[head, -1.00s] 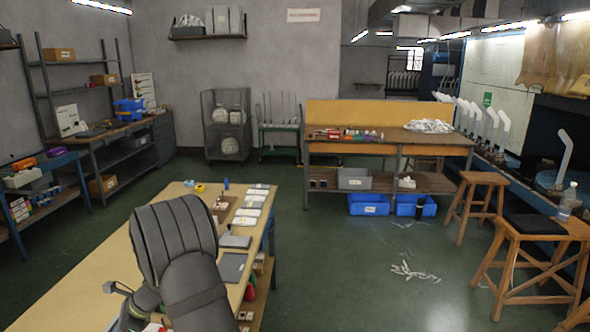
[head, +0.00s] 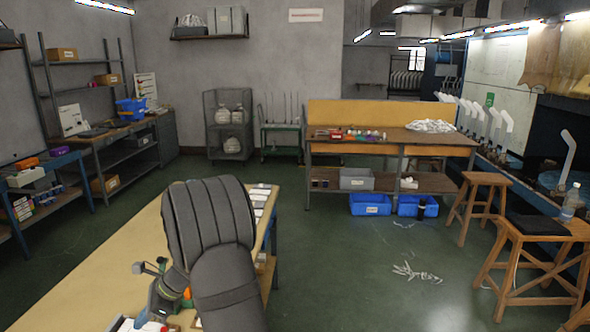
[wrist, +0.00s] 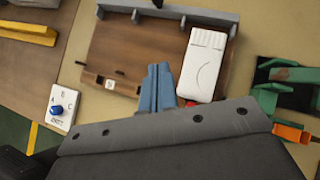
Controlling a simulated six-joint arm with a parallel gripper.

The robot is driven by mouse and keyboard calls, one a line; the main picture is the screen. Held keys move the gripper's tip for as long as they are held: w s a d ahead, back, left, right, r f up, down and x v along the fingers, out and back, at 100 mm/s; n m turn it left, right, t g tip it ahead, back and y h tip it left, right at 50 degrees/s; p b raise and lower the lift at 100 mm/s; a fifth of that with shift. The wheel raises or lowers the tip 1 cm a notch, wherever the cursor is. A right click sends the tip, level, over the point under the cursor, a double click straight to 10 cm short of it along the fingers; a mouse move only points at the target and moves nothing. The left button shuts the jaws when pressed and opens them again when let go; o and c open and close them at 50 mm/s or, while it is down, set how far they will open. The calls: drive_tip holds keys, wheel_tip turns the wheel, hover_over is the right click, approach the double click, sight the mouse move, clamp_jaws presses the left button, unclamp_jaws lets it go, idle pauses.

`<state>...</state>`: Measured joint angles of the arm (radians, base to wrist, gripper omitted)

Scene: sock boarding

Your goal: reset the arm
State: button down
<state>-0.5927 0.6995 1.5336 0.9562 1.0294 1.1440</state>
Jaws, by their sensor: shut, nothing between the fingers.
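My gripper (wrist: 158,88) shows in the wrist view as two blue-grey fingers pressed together, with nothing between them. It is over a brown wooden board (wrist: 125,55), just left of a white packet-like item (wrist: 203,62) lying on that board. I cannot tell whether the fingertips touch the board.
In the wrist view a green tool (wrist: 285,75) with an orange part lies right of the board. A small plate with a blue knob (wrist: 57,109) is at the left. White cards (head: 258,198) line the bench's right edge.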

drive_tip(key=s+a+n+h, duration=0.1)
drive_tip(key=n, duration=0.2)
drive_tip(key=s+a+f+n+t+h, duration=0.1)
drive_tip(key=n+h, duration=0.1)
drive_tip(key=n, duration=0.1)
drive_tip(key=s+a+f+n+t+h, duration=0.1)
drive_tip(key=a+n+h, duration=0.1)
drive_tip(key=shift+f+n, duration=0.2)
drive_tip(key=shift+n, duration=0.2)
drive_tip(key=a+n+t, duration=0.1)
drive_tip(key=a+n, duration=0.1)
drive_tip(key=shift+s+a+f+n+t+h, duration=0.1)
drive_tip(key=shift+s+a+n+t+h, duration=0.1)
drive_tip(key=shift+s+n+t+h, duration=0.15)
drive_tip(key=shift+s+a+r+n+t, duration=0.35)
drive_tip(key=shift+a+n+t, duration=0.3)
drive_tip(key=shift+a+n, duration=0.55)
drive_tip(key=shift+s+a+r+n+t, duration=0.35)
drive_tip(key=shift+a+n+t, duration=0.3)
drive_tip(key=shift+a+n, duration=0.6)
drive_tip(key=shift+s+a+r+n+t, duration=0.35)
drive_tip(key=shift+a+n+t, duration=0.45)
drive_tip(key=shift+a, duration=0.65)
